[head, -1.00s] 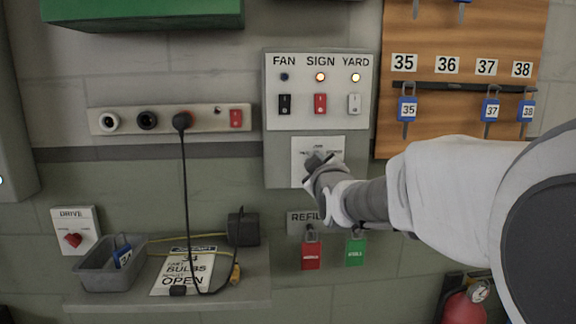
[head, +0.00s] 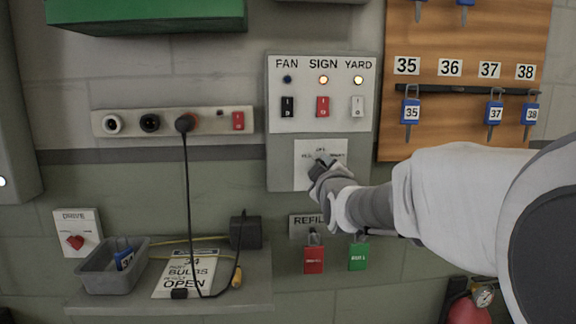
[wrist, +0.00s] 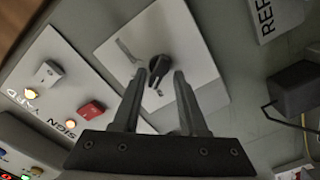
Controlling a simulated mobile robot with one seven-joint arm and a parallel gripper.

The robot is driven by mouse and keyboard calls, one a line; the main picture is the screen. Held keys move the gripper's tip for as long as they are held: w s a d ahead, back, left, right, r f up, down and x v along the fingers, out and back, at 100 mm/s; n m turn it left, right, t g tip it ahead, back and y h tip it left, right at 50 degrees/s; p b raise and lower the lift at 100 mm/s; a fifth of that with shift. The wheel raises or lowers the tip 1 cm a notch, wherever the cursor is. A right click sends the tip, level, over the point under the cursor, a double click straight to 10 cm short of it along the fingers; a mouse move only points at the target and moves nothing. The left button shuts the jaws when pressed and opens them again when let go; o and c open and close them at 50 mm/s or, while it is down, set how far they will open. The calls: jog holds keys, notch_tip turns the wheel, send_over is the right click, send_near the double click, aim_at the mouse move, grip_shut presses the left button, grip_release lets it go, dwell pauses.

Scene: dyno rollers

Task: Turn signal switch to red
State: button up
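The signal switch is a dark rotary knob (wrist: 158,68) on a white plate (wrist: 188,58), seen in the wrist view. The head view shows the plate (head: 335,155) below the FAN, SIGN and YARD panel, with small lettering along its top. My gripper (wrist: 159,76) is open, its two fingertips apart on either side of the knob; I see gaps, so it does not look clamped. In the head view my gripper (head: 319,168) covers most of the knob. The plate's lettering is too small to read surely, and the knob's pointing direction is unclear. The SIGN lamp (head: 323,79) glows amber.
The panel (head: 340,125) has three rocker switches above the plate. A red padlock (head: 314,259) and a green padlock (head: 358,256) hang below. A key board (head: 400,135) is at right, a socket strip (head: 205,118) at left, and a grey tray (head: 105,275) lower left.

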jog(key=shift+a+r, duration=0.15)
jog(key=shift+r, duration=0.05)
jog(key=s+p, duration=0.1)
jog(key=s, duration=1.6)
jog(key=shift+s, duration=0.25)
